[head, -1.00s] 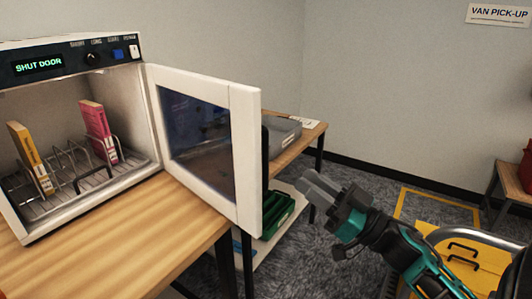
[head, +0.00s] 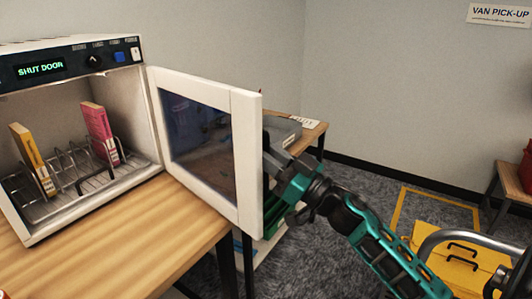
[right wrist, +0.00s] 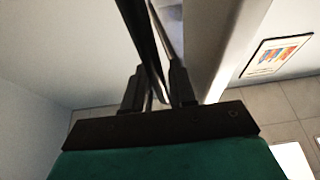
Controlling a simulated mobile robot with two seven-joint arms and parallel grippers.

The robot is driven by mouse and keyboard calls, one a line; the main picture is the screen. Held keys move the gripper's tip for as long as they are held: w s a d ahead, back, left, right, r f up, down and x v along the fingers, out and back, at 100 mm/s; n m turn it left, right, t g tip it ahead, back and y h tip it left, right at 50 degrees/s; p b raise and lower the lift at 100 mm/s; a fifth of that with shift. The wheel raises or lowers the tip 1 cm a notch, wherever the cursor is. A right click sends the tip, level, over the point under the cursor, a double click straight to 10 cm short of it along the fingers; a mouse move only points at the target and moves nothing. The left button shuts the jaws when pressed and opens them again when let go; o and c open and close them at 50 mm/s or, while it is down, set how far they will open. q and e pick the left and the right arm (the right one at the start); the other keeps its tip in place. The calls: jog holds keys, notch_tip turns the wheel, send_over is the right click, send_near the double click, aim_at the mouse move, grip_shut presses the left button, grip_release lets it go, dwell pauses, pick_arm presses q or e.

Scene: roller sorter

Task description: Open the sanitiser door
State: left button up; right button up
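The white sanitiser (head: 70,45) stands on the wooden worktop at left, and its display (head: 40,67) reads "SHUT DOOR". Its white-framed door (head: 245,150) with a dark window stands wide open, swung out to the right. Inside, a yellow book (head: 33,160) and a pink book (head: 99,132) stand in a wire rack. My right gripper (head: 275,160) is at the door's free edge, its tips partly hidden behind it. In the right wrist view the fingers (right wrist: 157,92) are apart around a dark bar (right wrist: 145,40), seemingly the handle, beside the pale door edge (right wrist: 228,45). My left gripper is not in view.
A grey tray (head: 283,132) sits on a wooden table behind the door, with a green crate (head: 275,215) lower down. A yellow case (head: 465,260) is at lower right. A small wooden stand (head: 510,185) is at the right edge. Carpet between is open.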

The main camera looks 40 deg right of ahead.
jog(key=shift+c, duration=0.3)
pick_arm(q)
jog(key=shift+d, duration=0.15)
pick_arm(e)
grip_shut()
pick_arm(q)
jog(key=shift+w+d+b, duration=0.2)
jog(key=shift+b, duration=0.2)
pick_arm(e)
jog(key=w+d+n+g+y, duration=0.1)
jog(key=w+d+y, duration=0.1)
jog(key=d, duration=0.5)
jog(key=shift+w+d, duration=0.4)
jog(key=shift+w, duration=0.4)
jog(key=shift+f, duration=0.1)
